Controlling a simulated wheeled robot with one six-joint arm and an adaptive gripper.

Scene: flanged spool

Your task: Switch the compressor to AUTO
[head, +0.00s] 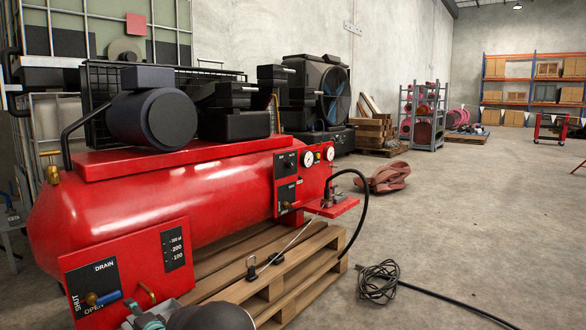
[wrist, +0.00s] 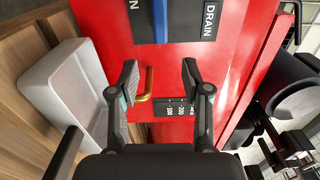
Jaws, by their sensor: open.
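The red compressor (head: 190,210) lies on a wooden pallet (head: 300,268) in the head view. Its black control panel (head: 287,163) is at the right end, with a small dark knob; its labels are too small to read. A second small black panel (head: 287,194) is below it. My gripper (wrist: 160,84) is open and empty in the wrist view. It is in front of the red drain plate (wrist: 245,65), away from the control panel. A brass bent pipe (wrist: 149,84) shows between the fingers; I cannot tell whether they touch it.
The plate carries a DRAIN label (head: 98,285), a blue-handled lever (head: 108,298) and a 100-to-300 scale (head: 173,248). Two gauges (head: 318,156) sit right of the panel. A black hose (head: 367,205) arches beside them.

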